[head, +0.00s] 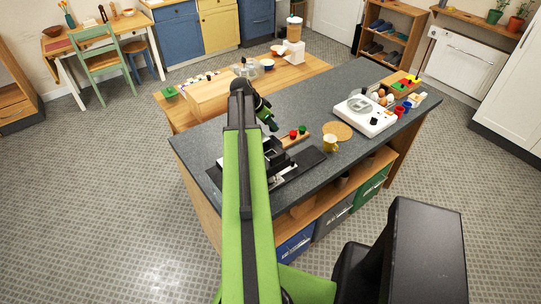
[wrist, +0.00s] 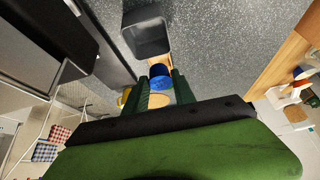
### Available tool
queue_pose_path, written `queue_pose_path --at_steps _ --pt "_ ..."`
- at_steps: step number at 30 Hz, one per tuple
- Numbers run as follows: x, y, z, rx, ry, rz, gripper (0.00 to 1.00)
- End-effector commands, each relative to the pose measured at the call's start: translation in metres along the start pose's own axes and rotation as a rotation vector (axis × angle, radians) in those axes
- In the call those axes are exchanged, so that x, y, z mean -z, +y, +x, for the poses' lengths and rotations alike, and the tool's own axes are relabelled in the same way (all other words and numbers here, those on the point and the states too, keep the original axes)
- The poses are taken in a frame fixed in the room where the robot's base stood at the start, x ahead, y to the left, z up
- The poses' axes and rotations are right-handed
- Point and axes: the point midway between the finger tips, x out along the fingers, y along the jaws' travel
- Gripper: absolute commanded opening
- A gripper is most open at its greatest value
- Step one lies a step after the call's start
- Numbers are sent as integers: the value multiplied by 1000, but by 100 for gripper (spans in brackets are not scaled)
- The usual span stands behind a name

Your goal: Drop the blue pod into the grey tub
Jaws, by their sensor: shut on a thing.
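The blue pod (wrist: 160,82) is between the two dark green fingers of my gripper (wrist: 162,74) in the wrist view. My gripper is shut on it. The grey tub (wrist: 147,38), open-topped and square, stands on the speckled counter just past the fingertips in the wrist view; the pod is outside it. In the head view my gripper (head: 271,124) is over the middle of the dark counter, and I cannot make out the blue pod there. A wooden rack (head: 289,143) with a red pod (head: 293,134) and a green pod (head: 303,129) is close by on its right.
A black machine (head: 278,160) on a dark mat stands beside my arm. A yellow mug (head: 330,144), a round cork mat (head: 338,130) and a white appliance (head: 365,116) are farther right on the counter (head: 215,140). A wooden bench (head: 290,78) stands behind it.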

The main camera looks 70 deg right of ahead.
Motion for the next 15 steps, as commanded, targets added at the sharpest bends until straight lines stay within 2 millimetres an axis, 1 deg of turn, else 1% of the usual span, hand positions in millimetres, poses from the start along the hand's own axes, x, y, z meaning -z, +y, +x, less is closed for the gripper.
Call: queue_pose_path --at_steps 1,2,9,10,15 --pt "-4 0 8 0 0 1 0" --pt "-4 0 9 -1 0 1 0" --pt "-2 1 8 -1 0 2 0" --pt "-2 1 8 -1 0 2 32" --pt "-2 1 8 -1 0 3 55"
